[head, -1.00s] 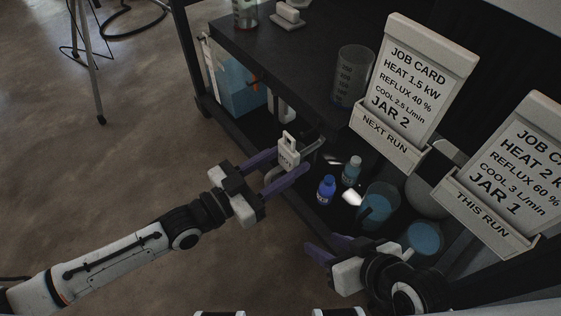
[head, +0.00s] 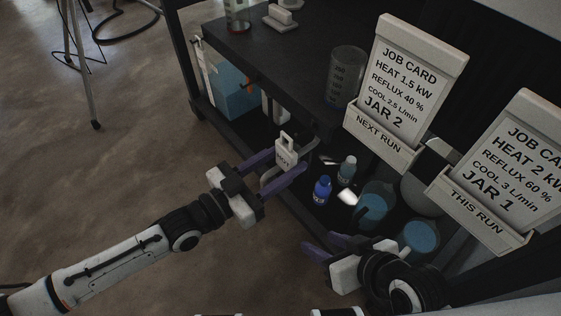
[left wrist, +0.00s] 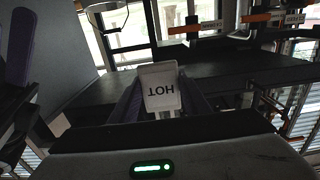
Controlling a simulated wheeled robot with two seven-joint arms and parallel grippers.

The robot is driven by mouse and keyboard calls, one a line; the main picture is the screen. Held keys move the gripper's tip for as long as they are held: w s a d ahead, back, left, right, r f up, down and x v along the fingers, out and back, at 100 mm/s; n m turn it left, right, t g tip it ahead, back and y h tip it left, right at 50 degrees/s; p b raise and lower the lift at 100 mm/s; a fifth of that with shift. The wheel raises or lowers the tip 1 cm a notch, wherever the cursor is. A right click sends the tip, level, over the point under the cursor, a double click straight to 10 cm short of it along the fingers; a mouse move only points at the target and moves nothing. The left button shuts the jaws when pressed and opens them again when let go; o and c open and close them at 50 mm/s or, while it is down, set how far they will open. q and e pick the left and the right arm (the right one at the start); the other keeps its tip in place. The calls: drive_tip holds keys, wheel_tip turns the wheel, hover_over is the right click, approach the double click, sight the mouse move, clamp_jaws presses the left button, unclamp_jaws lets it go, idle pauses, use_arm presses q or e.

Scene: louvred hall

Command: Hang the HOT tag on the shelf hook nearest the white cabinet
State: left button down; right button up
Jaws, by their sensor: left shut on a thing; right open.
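The HOT tag (head: 286,154) is a small white tag with a slotted top. My left gripper (head: 289,162) is shut on it and holds it beside the front edge of the dark shelf unit. In the left wrist view the tag (left wrist: 163,95) stands between the purple fingers, with HOT reading upside down. A grey curved piece shows just right of the tag in the head view; I cannot tell whether it is a hook or whether the tag touches it. My right gripper (head: 320,248) is open and empty, lower right. I cannot make out the white cabinet for sure.
The dark shelf top (head: 265,55) holds a glass beaker (head: 346,75). Below are a blue bottle (head: 322,190), a grey-blue bottle (head: 347,170) and beakers of blue liquid (head: 371,207). Two job cards (head: 412,80) stand at right.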

sight(296, 154)
use_arm(q)
drive_tip(key=shift+b+x, duration=0.45)
drive_tip(key=shift+x, duration=1.25)
drive_tip(key=shift+w+d, duration=0.4)
drive_tip(key=shift+d, duration=0.15)
use_arm(e)
drive_tip(key=shift+f, duration=0.5)
use_arm(q)
drive_tip(key=shift+f+b, duration=0.25)
drive_tip(key=shift+b, duration=0.1)
drive_tip(key=shift+f+b, duration=0.3)
drive_tip(key=shift+f, duration=0.1)
use_arm(e)
drive_tip(key=shift+w, duration=0.1)
use_arm(q)
drive_tip(key=c, duration=0.9)
unclamp_jaws()
